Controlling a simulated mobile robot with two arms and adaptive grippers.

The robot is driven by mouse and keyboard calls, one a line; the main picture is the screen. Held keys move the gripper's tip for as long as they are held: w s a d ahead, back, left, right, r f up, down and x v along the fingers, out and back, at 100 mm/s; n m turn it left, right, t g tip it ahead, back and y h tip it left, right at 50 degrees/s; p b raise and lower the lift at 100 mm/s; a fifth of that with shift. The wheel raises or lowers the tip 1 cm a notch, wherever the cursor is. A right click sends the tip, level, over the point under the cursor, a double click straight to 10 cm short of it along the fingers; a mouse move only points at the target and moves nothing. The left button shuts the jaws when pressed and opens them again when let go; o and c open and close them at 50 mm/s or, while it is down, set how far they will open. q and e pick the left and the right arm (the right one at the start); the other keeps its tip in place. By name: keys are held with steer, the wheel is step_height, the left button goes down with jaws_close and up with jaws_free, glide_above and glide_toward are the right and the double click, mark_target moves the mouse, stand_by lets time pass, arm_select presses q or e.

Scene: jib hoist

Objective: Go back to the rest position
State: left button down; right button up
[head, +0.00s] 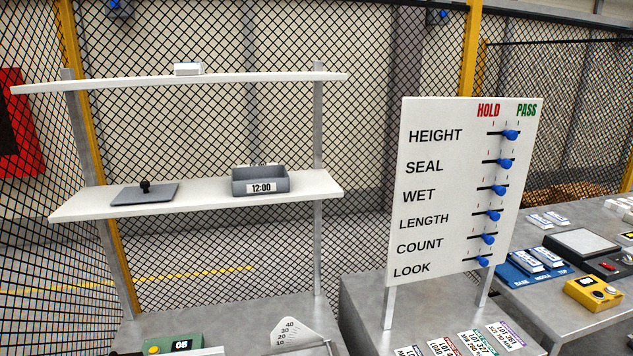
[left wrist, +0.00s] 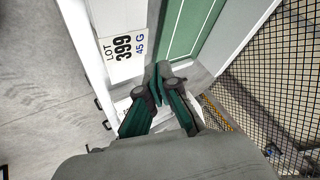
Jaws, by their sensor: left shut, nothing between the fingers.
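Neither gripper shows in the head view. In the left wrist view my left gripper (left wrist: 161,84) is shut and empty, its dark fingers and green pads close together. Beyond it are a white label (left wrist: 122,45) reading LOT 399, 45 G and a green panel (left wrist: 192,28) with a white edge. I cannot tell how far the fingertips are from them. My right gripper is in neither view.
A white HOLD/PASS board (head: 450,220) with blue sliders stands right. Benches carry cards, a blue tray and a yellow device (head: 593,294). Mesh fencing stands behind.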

arm_select(q)
steer(key=s+d+f+n+g, duration=0.1)
steer(key=s+d+n+g, duration=0.1)
steer(key=s+d, duration=1)
steer(key=s+a+r+n+g+y, duration=0.15)
steer(key=s+n, duration=0.25)
steer(key=s, duration=0.4)
steer(key=s+a+r+n+g+y, duration=0.1)
steer(key=s+a+r+n, duration=0.15)
steer(key=s, duration=0.65)
step_height(320, 180, down, 28)
steer(key=s+f+b, duration=0.1)
steer(key=b, duration=0.1)
steer(key=s+a+f+g, duration=0.2)
steer(key=s+f, duration=1.3)
steer(key=s, duration=0.1)
steer(key=shift+s+a+f+b, duration=0.25)
steer(key=shift+a+f+b, duration=0.05)
steer(key=shift+f, duration=0.05)
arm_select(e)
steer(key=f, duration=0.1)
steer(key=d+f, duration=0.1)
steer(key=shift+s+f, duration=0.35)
